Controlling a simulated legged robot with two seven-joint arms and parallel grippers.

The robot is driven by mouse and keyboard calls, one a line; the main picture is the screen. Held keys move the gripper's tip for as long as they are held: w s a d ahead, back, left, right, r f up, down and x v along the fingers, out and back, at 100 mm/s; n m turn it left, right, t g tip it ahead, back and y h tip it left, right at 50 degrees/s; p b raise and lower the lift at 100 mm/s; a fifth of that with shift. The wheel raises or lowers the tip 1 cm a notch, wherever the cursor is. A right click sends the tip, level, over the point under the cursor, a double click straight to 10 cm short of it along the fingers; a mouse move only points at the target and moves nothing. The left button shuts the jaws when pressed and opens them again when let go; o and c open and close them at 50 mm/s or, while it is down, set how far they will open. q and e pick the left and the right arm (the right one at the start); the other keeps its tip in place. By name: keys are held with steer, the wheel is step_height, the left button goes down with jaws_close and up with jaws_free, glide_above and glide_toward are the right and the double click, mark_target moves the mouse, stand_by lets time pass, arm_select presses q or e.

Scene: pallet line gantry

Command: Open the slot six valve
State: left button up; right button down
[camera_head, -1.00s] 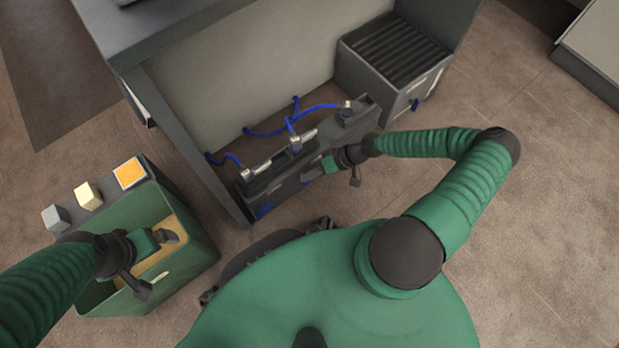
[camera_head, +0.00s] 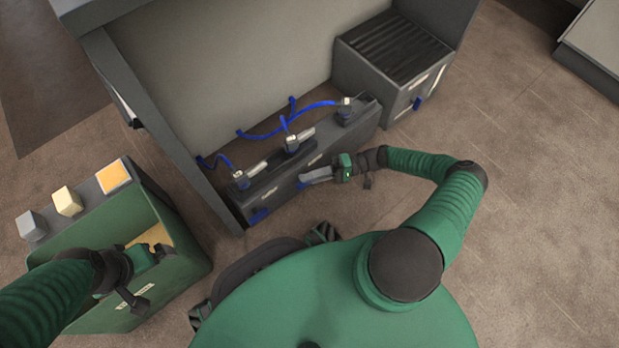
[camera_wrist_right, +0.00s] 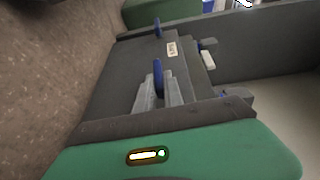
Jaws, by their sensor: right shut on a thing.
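A dark grey valve block (camera_head: 335,150) stands on the floor against the light panel, with blue hoses entering fittings on top. My right gripper (camera_head: 312,176) is at its front face. In the right wrist view, the fingers of my right gripper (camera_wrist_right: 158,95) are shut on a blue valve handle (camera_wrist_right: 158,72). A second blue handle (camera_wrist_right: 157,27) stands further along the block, near a white label (camera_wrist_right: 172,49) too small to read; a blue handle also shows in the head view (camera_head: 258,216). My left gripper (camera_head: 150,258) is over a green bin; its jaw opening is unclear.
The green bin (camera_head: 185,278) at lower left has a ledge with a grey block (camera_head: 31,226), a cream block (camera_head: 67,202) and an orange square (camera_head: 114,177). A grey ribbed-top box (camera_head: 395,50) stands at the block's right end.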

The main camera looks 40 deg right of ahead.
arm_select(q)
steer(key=shift+f, duration=0.1)
arm_select(e)
steer(key=shift+s+f+y, duration=0.2)
steer(key=shift+f+y, duration=0.05)
steer(key=shift+y, duration=0.05)
steer(key=c, duration=1.5)
jaws_free()
steer(key=shift+o, duration=0.2)
arm_select(q)
steer(key=shift+d, duration=0.1)
arm_select(e)
steer(key=shift+r, duration=0.1)
